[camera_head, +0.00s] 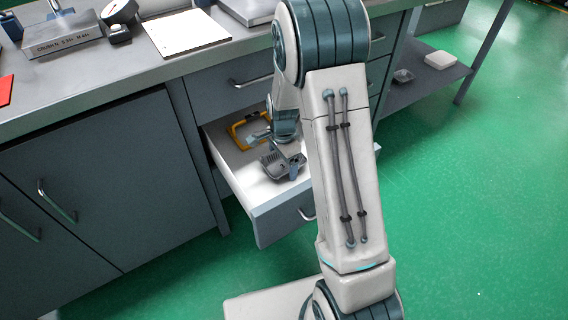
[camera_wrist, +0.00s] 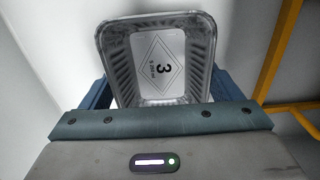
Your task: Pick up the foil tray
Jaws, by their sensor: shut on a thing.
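The foil tray (camera_wrist: 110,42) is a silvery rectangular container with ribbed walls and a white label marked "3" on its floor. In the wrist view it sits between the two blue fingers of my gripper (camera_wrist: 165,92), which are shut on it. In the head view the tray (camera_head: 272,165) is at my gripper (camera_head: 278,158), inside or just above the open drawer (camera_head: 268,205). I cannot tell whether the tray touches the drawer floor. My arm hides part of the drawer's right side.
A yellow-orange frame-shaped object (camera_head: 236,131) lies in the drawer behind the tray; it also shows at right in the wrist view (camera_wrist: 277,50). The drawer walls surround the gripper. The worktop (camera_head: 150,68) above holds a metal box and papers. A lower shelf (camera_head: 425,82) stands at right.

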